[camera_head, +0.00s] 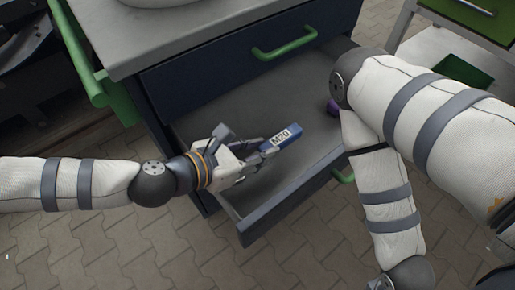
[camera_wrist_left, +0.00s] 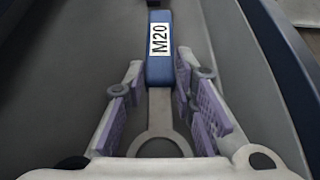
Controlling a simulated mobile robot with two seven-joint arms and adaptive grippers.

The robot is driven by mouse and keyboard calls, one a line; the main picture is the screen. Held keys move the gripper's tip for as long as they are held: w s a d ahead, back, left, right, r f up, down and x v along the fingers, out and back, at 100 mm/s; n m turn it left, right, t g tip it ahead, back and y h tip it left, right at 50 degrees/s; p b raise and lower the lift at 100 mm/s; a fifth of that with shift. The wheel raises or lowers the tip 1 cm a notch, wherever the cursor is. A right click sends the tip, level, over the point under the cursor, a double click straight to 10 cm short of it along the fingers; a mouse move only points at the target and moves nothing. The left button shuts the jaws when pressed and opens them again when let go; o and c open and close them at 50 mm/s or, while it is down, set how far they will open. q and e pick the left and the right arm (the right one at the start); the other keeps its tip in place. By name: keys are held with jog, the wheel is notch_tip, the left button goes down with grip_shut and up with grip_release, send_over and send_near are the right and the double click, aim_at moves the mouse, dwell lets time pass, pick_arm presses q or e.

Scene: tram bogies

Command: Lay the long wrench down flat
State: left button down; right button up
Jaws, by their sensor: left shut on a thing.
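The long wrench (camera_head: 283,137) has a blue handle marked M20 and a grey metal ring end. My left gripper (camera_head: 262,150) is shut on it, over the open drawer (camera_head: 243,222). In the left wrist view the wrench (camera_wrist_left: 159,50) runs lengthwise between my left fingers (camera_wrist_left: 160,80). Its ring lies near the palm and its blue handle points away. The wrench looks roughly level; I cannot tell whether it touches the drawer floor. My right arm crosses the right of the head view, and its gripper is out of view.
A purple object (camera_head: 333,107) lies farther back in the drawer, near my right elbow. The dark blue cabinet has a closed upper drawer with a green handle (camera_head: 284,43). A grey worktop (camera_head: 190,38) is above it. The drawer floor around the wrench looks mostly bare.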

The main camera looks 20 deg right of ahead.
pick_arm(q)
jog(key=c, duration=1.3)
grip_release()
jog(key=shift+s+a+f, duration=0.1)
jog(key=shift+a+f, duration=0.05)
jog(key=shift+f, duration=0.3)
jog(key=shift+s+a+f, duration=0.1)
jog(key=shift+f, duration=0.3)
pick_arm(e)
jog(key=shift+s+f, duration=0.1)
pick_arm(q)
jog(key=shift+r, duration=0.2)
jog(key=shift+w+r+p, duration=0.15)
jog(key=shift+r+p, duration=0.25)
jog(key=shift+r, duration=0.15)
jog(key=p+v, duration=0.1)
jog(key=v, duration=1.1)
jog(key=shift+r, duration=0.25)
jog(key=shift+d, duration=0.1)
pick_arm(e)
jog(key=shift+w+r+t, duration=0.3)
jog(key=shift+w+r, duration=0.7)
jog(key=shift+r, duration=0.1)
